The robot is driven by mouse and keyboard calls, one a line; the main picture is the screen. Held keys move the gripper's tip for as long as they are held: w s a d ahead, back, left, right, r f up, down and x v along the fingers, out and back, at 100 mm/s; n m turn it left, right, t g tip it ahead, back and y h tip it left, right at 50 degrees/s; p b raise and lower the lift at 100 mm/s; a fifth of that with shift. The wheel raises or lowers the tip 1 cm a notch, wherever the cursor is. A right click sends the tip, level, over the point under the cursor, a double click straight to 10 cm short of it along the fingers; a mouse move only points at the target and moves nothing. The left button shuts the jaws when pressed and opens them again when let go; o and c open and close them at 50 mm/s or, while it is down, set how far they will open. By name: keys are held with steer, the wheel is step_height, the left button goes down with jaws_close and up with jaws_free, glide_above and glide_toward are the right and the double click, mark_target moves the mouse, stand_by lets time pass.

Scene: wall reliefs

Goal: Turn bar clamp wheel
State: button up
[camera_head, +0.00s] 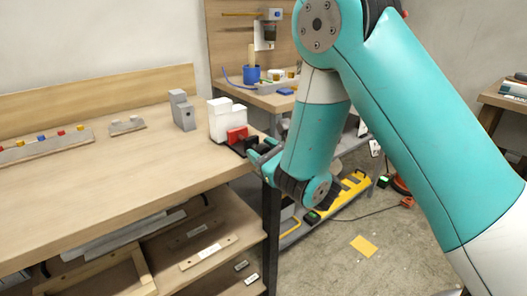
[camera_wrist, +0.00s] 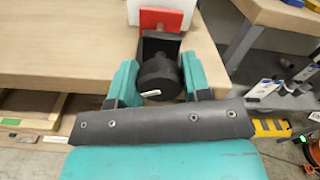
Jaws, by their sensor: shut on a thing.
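The clamp wheel is a dark round knob (camera_wrist: 158,78) at the right front corner of the workbench. My gripper (camera_wrist: 158,84) is shut on it, with one teal finger on each side of the knob in the wrist view. A red clamp block (camera_wrist: 160,20) and a dark bracket sit right behind the wheel. In the head view my gripper (camera_head: 260,156) reaches the bench edge beside the red block (camera_head: 237,135), and the wheel is largely hidden by the fingers. A white block (camera_head: 227,120) stands behind the red part.
The wooden workbench (camera_head: 90,165) has a grey block (camera_head: 182,110) and a rail with coloured pieces (camera_head: 45,145) on top. Shelves with boards lie below. A second bench with a blue cup (camera_head: 251,75) stands behind. Grey floor is open at the right front.

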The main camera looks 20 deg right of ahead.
steer(key=m, duration=0.3)
steer(key=shift+m, duration=2.1)
steer(key=shift+d, duration=0.1)
steer(key=o, duration=0.7)
steer(key=shift+c, duration=0.2)
